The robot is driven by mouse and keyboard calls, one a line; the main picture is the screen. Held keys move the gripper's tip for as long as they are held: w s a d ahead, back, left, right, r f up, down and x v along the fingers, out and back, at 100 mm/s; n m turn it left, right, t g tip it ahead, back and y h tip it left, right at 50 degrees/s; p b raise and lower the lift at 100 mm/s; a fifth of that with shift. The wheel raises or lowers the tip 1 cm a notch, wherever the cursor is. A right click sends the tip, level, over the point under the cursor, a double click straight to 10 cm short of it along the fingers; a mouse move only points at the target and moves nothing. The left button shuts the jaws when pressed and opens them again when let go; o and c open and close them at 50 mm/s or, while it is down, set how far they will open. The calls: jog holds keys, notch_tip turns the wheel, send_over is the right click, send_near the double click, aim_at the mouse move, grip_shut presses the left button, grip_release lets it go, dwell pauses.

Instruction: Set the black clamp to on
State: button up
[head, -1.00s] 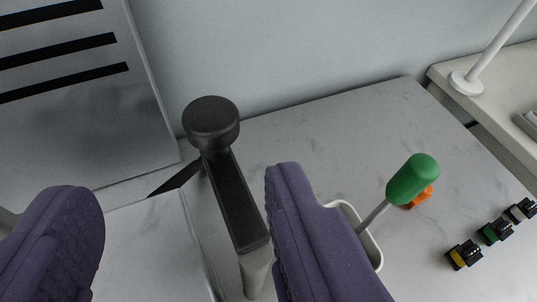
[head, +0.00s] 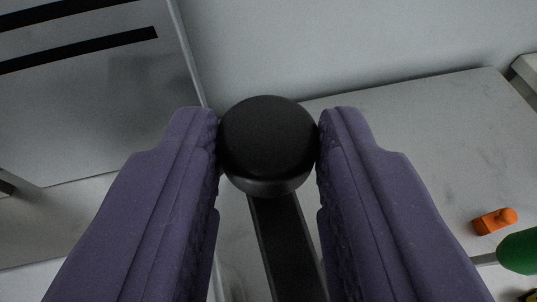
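The black clamp shows as a long black lever (head: 284,240) with a round black knob (head: 268,145) at its far end. My gripper (head: 268,140) has its two purple fingers on either side of the knob, one at its left and one at its right. Both fingertips appear to touch the knob's sides, so the gripper is shut on it. The lower part of the lever and the clamp's base are hidden between and below the fingers.
A grey panel with black slots (head: 90,90) stands at the back left. An orange piece (head: 494,221) and a green screwdriver handle (head: 520,251) lie at the right. The light marble-like surface (head: 420,125) right of the knob is clear. A pale wall (head: 350,45) stands behind.

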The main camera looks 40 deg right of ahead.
grip_shut()
